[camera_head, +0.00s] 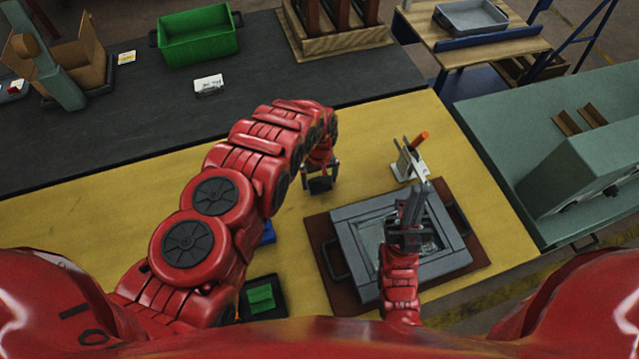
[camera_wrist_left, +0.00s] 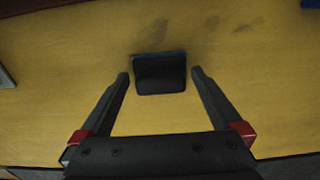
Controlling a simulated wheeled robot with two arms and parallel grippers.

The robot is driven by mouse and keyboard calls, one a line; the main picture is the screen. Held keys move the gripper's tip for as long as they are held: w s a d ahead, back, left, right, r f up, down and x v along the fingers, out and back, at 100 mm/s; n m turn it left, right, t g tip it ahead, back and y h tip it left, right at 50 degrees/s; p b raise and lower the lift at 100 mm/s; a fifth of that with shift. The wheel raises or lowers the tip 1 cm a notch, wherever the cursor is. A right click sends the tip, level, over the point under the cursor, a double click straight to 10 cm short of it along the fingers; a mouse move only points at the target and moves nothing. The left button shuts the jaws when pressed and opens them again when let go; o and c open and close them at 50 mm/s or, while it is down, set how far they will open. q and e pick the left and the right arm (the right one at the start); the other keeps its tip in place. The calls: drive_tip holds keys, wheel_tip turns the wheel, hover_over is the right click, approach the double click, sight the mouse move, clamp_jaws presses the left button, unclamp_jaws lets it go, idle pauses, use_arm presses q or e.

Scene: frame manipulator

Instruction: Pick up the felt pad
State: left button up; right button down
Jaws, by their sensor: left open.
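A small dark, nearly square pad, which looks like the felt pad (camera_wrist_left: 160,76), lies on the yellow tabletop (camera_wrist_left: 60,60) in the left wrist view. My left gripper (camera_wrist_left: 160,72) is open and empty, with one finger on each side of the pad and a gap to both. In the head view my left gripper (camera_head: 320,174) is over the yellow bench, left of the grey frame (camera_head: 352,232); a dark patch shows between its fingers. My right gripper (camera_head: 410,208) is above the frame's glassy middle; its fingertips are too unclear to judge.
The frame sits on a brown board (camera_head: 322,226) with dark handles. A clamp with an orange handle (camera_head: 418,140) stands behind it. A black tray with a green block (camera_head: 261,298) and a blue item (camera_head: 268,233) lie near my left arm. A green bin (camera_head: 197,38) stands at the back.

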sight(319, 178)
use_arm(q)
drive_tip(key=c, duration=1.2)
drive_tip(key=shift+r, duration=0.15)
drive_tip(key=shift+r+p, duration=0.35)
drive_tip(key=shift+r, duration=0.2)
wheel_tip(319, 178, up, 8)
drive_tip(key=p, duration=0.2)
drive_tip(key=shift+p, duration=0.4)
drive_tip(key=shift+r, duration=0.4)
